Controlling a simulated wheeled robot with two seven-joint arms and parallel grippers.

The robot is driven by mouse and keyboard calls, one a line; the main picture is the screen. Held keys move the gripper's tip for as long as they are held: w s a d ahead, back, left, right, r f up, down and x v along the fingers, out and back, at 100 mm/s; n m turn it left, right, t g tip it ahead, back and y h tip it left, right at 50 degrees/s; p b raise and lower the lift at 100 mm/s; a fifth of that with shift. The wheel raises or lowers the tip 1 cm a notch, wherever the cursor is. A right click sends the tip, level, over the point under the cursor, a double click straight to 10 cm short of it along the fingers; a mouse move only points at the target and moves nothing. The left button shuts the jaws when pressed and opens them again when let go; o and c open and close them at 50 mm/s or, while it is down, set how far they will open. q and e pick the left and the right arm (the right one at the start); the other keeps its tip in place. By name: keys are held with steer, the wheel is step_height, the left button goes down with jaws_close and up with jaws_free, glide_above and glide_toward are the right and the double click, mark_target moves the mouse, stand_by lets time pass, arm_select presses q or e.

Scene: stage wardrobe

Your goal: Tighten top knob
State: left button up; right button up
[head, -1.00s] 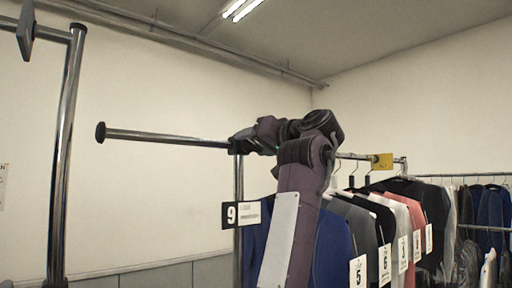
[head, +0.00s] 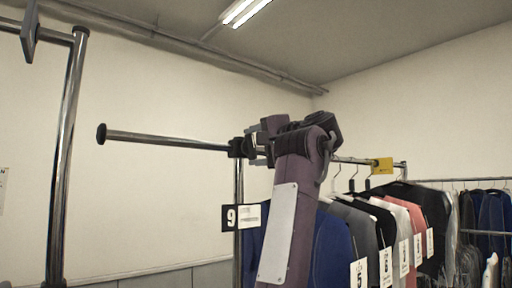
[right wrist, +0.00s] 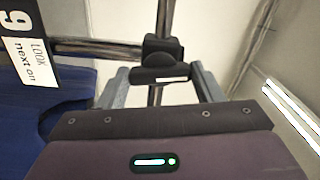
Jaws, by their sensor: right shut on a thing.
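The top knob (right wrist: 158,68) is a dark, rounded piece on the black clamp joint where the rack's upright meets its top rail. In the head view this black joint (head: 238,147) sits at the top of the chrome upright. My right gripper (head: 256,148) is beside the joint, on its right. In the right wrist view its two grey fingers (right wrist: 160,84) stand on either side of the knob and are shut on it. The finger contact is partly hidden by the gripper's body. My left gripper is not in view.
A chrome rail (head: 165,139) with a black end cap sticks out left of the joint. A tag marked 9 (head: 240,217) hangs just below. Hung garments (head: 335,245) with numbered tags fill the rack at right. Another chrome upright (head: 66,160) stands at far left.

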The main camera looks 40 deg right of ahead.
steer(key=shift+m, duration=1.1)
steer(key=o, duration=0.6)
steer(key=shift+c, duration=0.2)
steer(key=o, duration=0.4)
steer(key=shift+w, duration=0.15)
steer(key=s+b, duration=0.1)
steer(key=s, duration=0.1)
steer(key=s+b, duration=0.2)
steer(key=s, duration=0.1)
steer(key=s+b, duration=0.1)
steer(key=s, duration=0.1)
steer(key=shift+s+d, duration=0.3)
steer(key=shift+s, duration=0.1)
